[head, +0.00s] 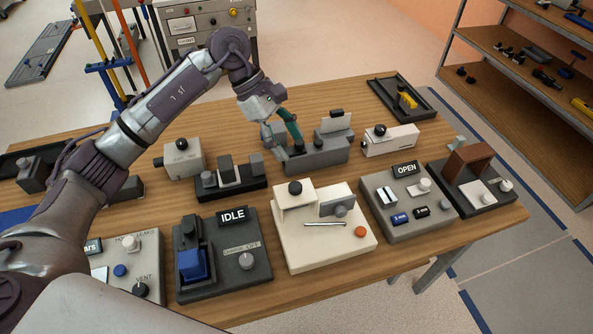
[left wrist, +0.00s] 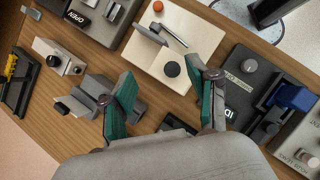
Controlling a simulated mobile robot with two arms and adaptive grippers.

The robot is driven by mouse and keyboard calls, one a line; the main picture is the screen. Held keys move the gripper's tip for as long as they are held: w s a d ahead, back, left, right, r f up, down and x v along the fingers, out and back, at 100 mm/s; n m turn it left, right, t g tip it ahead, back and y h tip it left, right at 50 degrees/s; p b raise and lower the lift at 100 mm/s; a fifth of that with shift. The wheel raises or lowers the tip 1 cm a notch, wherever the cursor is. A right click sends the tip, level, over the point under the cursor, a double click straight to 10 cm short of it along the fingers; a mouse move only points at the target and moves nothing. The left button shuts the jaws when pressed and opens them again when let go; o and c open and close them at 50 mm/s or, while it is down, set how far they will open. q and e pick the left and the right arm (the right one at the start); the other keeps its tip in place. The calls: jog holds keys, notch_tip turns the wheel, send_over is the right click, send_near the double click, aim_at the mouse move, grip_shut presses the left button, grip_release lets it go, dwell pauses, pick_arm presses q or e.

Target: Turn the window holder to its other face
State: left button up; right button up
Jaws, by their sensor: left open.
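No part is labelled as the window holder. The grey block (head: 318,155) with an upright pale plate (head: 334,122) and a small black knob on top, at the back middle of the table, may be it. In the left wrist view a grey block (left wrist: 88,97) lies beside the left finger and is partly hidden by it. My left gripper (head: 281,140) is open with teal finger pads, pointing down at the left end of this block. In the wrist view its fingers (left wrist: 164,108) are apart with nothing held between them. Contact with the block cannot be told. My right gripper is not in view.
A black fixture (head: 231,183) stands left of the block and a white box with a black knob (head: 390,142) right of it. In front are a cream unit (head: 322,240), an IDLE panel (head: 222,262) and an OPEN panel (head: 410,205). A dark tray (head: 385,91) lies behind.

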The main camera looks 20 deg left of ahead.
aim_at(295, 185)
pick_arm(q)
jog(key=shift+y, duration=0.8)
jog(key=f+p, duration=0.1)
jog(key=f, duration=0.2)
jog(key=f+p, duration=0.1)
jog(key=f, duration=0.3)
jog(key=d+f+p, duration=0.1)
jog(key=f, duration=0.3)
jog(key=shift+s, duration=0.35)
jog(key=shift+d+f, duration=0.2)
jog(key=shift+f, duration=0.4)
grip_shut()
